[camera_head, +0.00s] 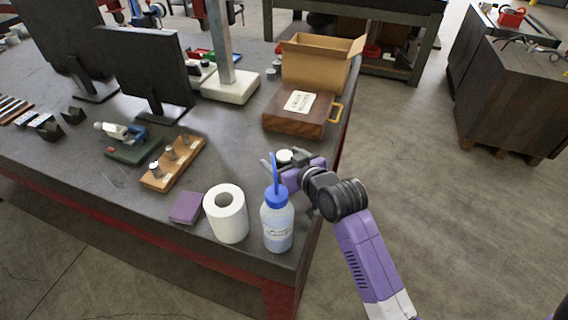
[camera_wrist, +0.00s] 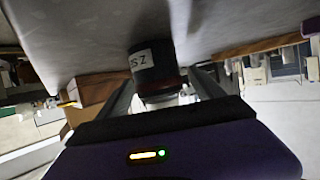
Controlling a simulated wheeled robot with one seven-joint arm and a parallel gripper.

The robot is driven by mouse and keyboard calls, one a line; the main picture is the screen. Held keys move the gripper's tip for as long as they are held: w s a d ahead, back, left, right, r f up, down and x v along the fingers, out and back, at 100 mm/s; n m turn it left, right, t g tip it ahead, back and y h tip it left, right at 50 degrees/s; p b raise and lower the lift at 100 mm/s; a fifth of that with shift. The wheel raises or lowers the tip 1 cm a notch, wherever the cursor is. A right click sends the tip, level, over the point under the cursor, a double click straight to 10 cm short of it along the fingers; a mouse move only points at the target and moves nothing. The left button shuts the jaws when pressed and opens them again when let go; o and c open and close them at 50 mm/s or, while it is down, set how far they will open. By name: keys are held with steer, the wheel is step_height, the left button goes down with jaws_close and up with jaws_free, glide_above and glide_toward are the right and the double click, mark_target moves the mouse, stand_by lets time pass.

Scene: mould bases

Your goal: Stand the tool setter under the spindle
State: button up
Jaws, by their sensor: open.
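The tool setter (camera_wrist: 153,68) is a short black cylinder with a white label, seen in the wrist view standing on the grey table, which appears at the top of that picture. In the head view its pale round top (camera_head: 285,155) shows beside the blue-capped bottle, and its lower part is mostly hidden. My gripper (camera_head: 284,166) is open, with one finger on each side of the tool setter. I cannot tell whether the fingers touch it. A grey column on a white base (camera_head: 230,88) stands farther back; no spindle is clearly visible.
A blue-capped bottle (camera_head: 278,222) stands close to my gripper, with a paper roll (camera_head: 228,215) beside it. A wooden box (camera_head: 295,112) and an open carton (camera_head: 316,68) lie behind. A wooden block with pins (camera_head: 174,163) is left. The table's right edge is near.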

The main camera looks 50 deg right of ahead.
steer(key=shift+x, duration=1.05)
jaws_close()
steer(key=shift+r, duration=0.1)
